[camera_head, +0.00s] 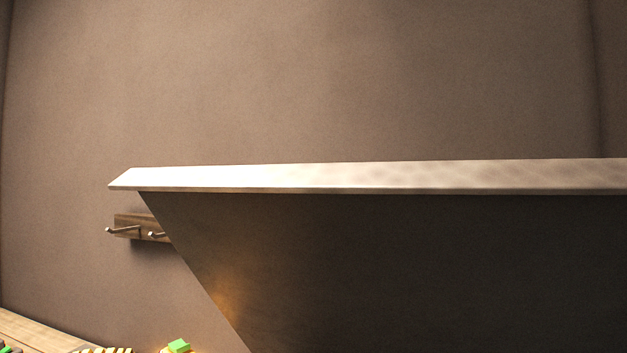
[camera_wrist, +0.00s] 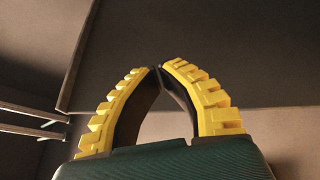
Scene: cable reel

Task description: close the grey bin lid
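A large dark grey-brown panel (camera_head: 410,265) with a pale top edge fills the lower right of the head view. Its left side slants. It looks like the raised grey bin lid, but no bin body or hinge shows, so I cannot be certain. A dark panel (camera_wrist: 255,50), apparently the same one, fills the upper part of the wrist view behind the fingers. My gripper (camera_wrist: 160,68) has yellow ribbed fingers whose tips meet, with nothing seen between them. I cannot tell whether the tips touch the panel. The head view does not show my gripper.
A wooden hook rack (camera_head: 130,228) is on the brown wall behind, partly covered by the panel. A wooden surface (camera_head: 35,335), a green block (camera_head: 179,345) and a striped item (camera_head: 105,350) are at the bottom left.

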